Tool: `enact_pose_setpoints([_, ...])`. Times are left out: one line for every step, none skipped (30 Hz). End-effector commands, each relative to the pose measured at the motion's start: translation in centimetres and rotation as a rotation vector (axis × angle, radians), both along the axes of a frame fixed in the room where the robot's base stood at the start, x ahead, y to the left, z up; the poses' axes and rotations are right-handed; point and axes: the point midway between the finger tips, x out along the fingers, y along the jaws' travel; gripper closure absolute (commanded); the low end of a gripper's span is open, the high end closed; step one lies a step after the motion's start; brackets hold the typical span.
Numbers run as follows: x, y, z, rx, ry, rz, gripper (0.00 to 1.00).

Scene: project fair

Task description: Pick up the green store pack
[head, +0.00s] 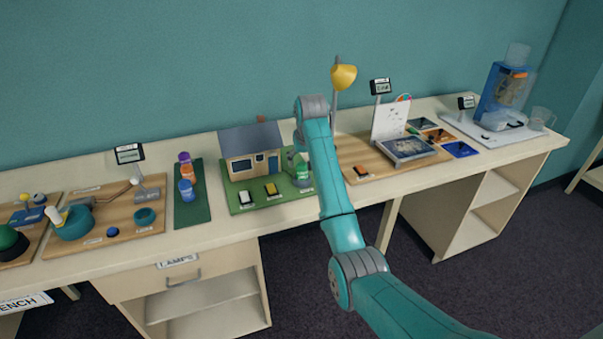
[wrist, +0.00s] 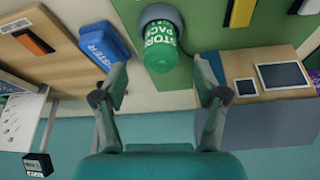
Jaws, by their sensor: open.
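The green store pack (wrist: 160,50), a rounded green cylinder with white lettering, stands in a grey round base on the green board in the wrist view. In the head view the pack (head: 303,172) shows at the right of the green board, beside the model house and partly behind my arm. My gripper (wrist: 163,76) is open and empty. Its two fingers lie to either side of the pack's near end in the wrist view, apart from it. In the head view the fingers are hard to make out.
The model house (head: 250,148) stands close beside the pack. A blue booster block (wrist: 103,44) lies on the pack's other side. White and yellow switches (head: 271,190) sit at the green board's front. A desk lamp (head: 343,78) stands on the wooden board to the right.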

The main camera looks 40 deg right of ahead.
Motion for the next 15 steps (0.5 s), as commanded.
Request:
enact_pose_setpoints([0.1,0.0,-0.2,0.0,0.001,0.0,0.28])
enact_pose_setpoints([0.1,-0.1,-0.4,0.0,0.001,0.0,0.28])
enact_pose_setpoints([0.2,-0.1,-0.6,0.0,0.001,0.0,0.28])
enact_pose_setpoints([0.3,-0.1,-0.8,0.0,0.001,0.0,0.28])
enact_pose_setpoints([0.4,-0.2,-1.1,0.0,0.001,0.0,0.28])
enact_pose_setpoints([0.6,-0.2,-1.7,0.001,0.003,0.0,0.28])
enact_pose_setpoints([0.8,-0.3,-2.1,0.001,0.003,0.0,0.28])
enact_pose_setpoints([0.9,-0.3,-2.5,0.001,0.002,0.0,0.28])
enact_pose_setpoints([1.1,-0.4,-3.1,0.001,0.003,0.0,0.28])
enact_pose_setpoints([1.3,-0.5,-3.4,0.001,0.002,0.0,0.28])
enact_pose_setpoints([1.5,-0.5,-3.8,0.0,0.001,0.0,0.28])
enact_pose_setpoints([1.6,-0.6,-4.2,0.001,0.002,0.0,0.28])
enact_pose_setpoints([1.7,-0.7,-4.4,0.0,0.001,0.0,0.28])
enact_pose_setpoints([1.8,-0.7,-4.6,0.0,0.0,0.0,0.28])
enact_pose_setpoints([1.9,-0.7,-4.8,0.0,0.0,0.0,0.28])
